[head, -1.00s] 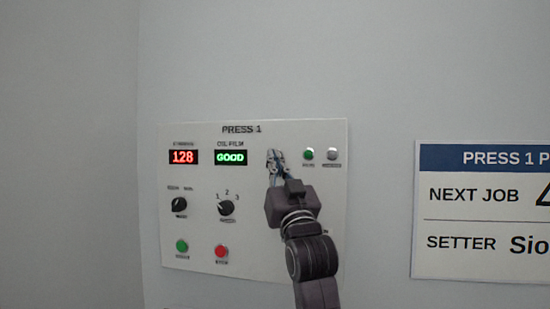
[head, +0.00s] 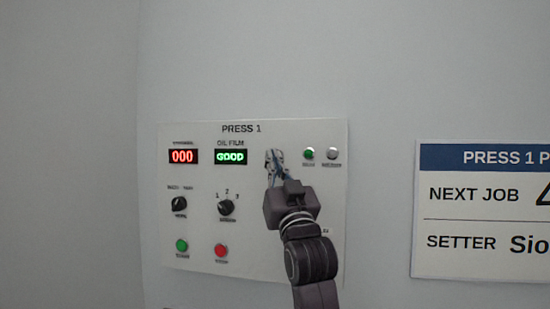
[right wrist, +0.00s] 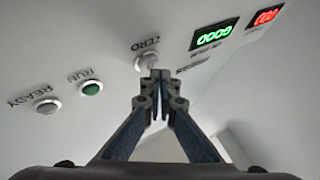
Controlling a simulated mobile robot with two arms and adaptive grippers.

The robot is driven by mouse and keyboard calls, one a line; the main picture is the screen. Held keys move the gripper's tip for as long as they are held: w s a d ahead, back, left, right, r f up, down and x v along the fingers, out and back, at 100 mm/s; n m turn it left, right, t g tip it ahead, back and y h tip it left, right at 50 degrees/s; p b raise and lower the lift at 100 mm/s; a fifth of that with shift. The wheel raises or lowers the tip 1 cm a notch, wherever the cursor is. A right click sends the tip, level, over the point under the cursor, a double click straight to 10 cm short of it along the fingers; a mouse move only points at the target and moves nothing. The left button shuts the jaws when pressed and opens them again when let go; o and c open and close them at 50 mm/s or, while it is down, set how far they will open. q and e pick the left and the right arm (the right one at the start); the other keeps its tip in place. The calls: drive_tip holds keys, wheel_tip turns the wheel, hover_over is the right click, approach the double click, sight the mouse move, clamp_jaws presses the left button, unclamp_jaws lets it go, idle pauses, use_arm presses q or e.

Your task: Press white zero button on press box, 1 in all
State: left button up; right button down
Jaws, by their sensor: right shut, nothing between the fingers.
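The press box (head: 200,222) is a white panel labelled PRESS 1 on the wall in the head view. Its white ZERO button (right wrist: 144,63) shows in the right wrist view, just at the tips of my right gripper (right wrist: 158,75). The tips overlap part of the button, and I cannot tell whether they touch it. In the head view my right gripper (head: 274,155) is shut and empty in front of the upper panel and hides the button. The red counter display (head: 183,157) reads 000. My left gripper is not in view.
A green button (head: 308,153) and a grey-white button (head: 333,153) sit close right of the gripper. The green GOOD display (head: 230,157) is to its left. Two black dials and green and red buttons lie lower. A sign (head: 480,210) hangs at right.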

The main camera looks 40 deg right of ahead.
drive_tip(key=shift+s+a, duration=0.2)
drive_tip(key=shift+a, duration=0.05)
drive_tip(key=shift+s+a, duration=1.55)
drive_tip(key=shift+a, duration=0.25)
